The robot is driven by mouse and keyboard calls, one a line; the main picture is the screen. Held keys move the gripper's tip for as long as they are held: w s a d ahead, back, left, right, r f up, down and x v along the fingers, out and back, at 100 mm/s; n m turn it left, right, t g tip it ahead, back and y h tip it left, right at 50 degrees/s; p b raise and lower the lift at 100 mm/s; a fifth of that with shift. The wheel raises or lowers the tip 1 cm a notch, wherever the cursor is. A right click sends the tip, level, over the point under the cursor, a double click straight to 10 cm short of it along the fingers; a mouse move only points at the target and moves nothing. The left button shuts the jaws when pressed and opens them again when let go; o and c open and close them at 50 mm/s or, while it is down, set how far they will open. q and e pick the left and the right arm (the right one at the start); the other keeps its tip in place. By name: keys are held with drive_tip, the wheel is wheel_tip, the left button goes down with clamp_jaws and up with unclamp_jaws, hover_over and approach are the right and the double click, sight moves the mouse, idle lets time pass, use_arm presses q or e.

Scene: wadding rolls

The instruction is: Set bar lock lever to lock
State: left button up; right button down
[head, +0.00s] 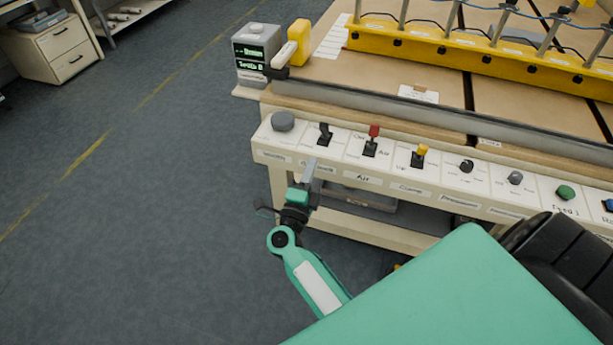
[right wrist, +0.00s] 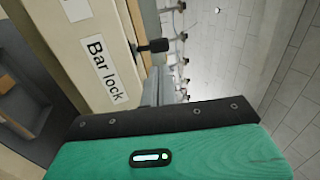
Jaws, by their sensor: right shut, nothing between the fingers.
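The bar lock lever (head: 324,133) is a small black lever on the white control panel, second from the left behind a grey knob. In the right wrist view the black lever (right wrist: 153,46) stands out from the panel edge beside the "Bar lock" label (right wrist: 104,70). My right gripper (head: 311,165) is shut and empty, its fingertips just in front of and below the lever. In the right wrist view the fingers (right wrist: 156,92) point toward the lever; I cannot tell whether they touch it. The lever's position marks are unreadable. My left gripper is not in view.
To the right of the lever are a red-tipped lever (head: 372,138), a yellow-tipped lever (head: 419,155) and several knobs and buttons. A grey display box (head: 256,54) and a yellow part (head: 299,40) stand at the table's left corner. The floor left of the table is clear.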

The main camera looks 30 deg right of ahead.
sight(324, 130)
drive_tip(key=p+x, duration=0.1)
drive_tip(key=x, duration=0.5)
drive_tip(key=shift+w+d+r, duration=0.2)
drive_tip(key=shift+d, duration=0.05)
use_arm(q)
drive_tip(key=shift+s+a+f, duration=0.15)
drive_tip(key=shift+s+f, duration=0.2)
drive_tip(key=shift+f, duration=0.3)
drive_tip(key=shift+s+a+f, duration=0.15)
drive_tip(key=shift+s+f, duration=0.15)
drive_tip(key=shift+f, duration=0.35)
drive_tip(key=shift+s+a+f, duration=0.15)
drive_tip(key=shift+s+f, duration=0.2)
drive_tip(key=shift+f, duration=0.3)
use_arm(e)
drive_tip(key=shift+x, duration=0.8)
